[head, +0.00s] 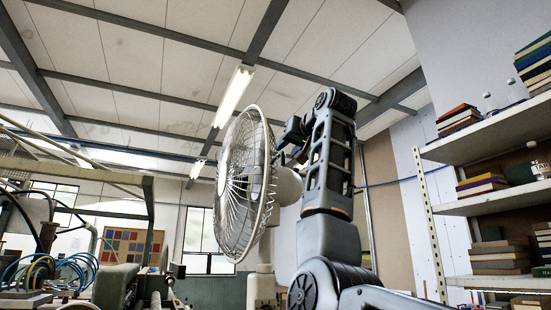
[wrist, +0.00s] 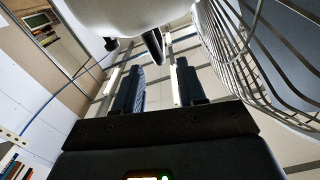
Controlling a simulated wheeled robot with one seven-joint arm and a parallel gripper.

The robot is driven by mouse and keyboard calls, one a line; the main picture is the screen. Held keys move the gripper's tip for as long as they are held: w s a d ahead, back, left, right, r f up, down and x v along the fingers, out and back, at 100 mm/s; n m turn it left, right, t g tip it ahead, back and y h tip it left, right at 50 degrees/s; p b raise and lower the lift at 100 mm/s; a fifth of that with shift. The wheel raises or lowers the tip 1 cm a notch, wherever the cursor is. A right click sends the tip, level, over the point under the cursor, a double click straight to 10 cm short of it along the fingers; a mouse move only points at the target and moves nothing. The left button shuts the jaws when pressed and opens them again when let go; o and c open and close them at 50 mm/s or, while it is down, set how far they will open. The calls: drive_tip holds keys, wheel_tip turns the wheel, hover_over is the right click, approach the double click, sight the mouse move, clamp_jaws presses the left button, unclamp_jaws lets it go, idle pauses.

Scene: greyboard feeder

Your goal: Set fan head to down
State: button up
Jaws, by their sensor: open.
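The fan's pale wire cage (head: 245,185) stands in the middle of the head view, facing left, its face close to upright. Its rounded motor housing (head: 288,187) sits behind the cage, above a pale stand (head: 262,287). In the wrist view the housing (wrist: 125,14) fills the top and the cage (wrist: 268,65) the right side. My gripper (wrist: 158,80) is open, its two dark fingers apart below the housing in that picture. A small dark part (wrist: 154,44) of the fan shows between and beyond the fingertips. I cannot tell whether they touch the fan.
Shelves (head: 490,205) with books and jars stand at the right. A bench with coiled cables (head: 60,275) and equipment is at the lower left. A lit ceiling lamp (head: 233,95) hangs above the fan. The air between the fan and the shelves holds my arm.

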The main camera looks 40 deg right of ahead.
sight(283, 152)
drive_tip(key=p+x, duration=0.2)
drive_tip(key=x, duration=0.5)
drive_tip(key=shift+p, duration=0.3)
clamp_jaws()
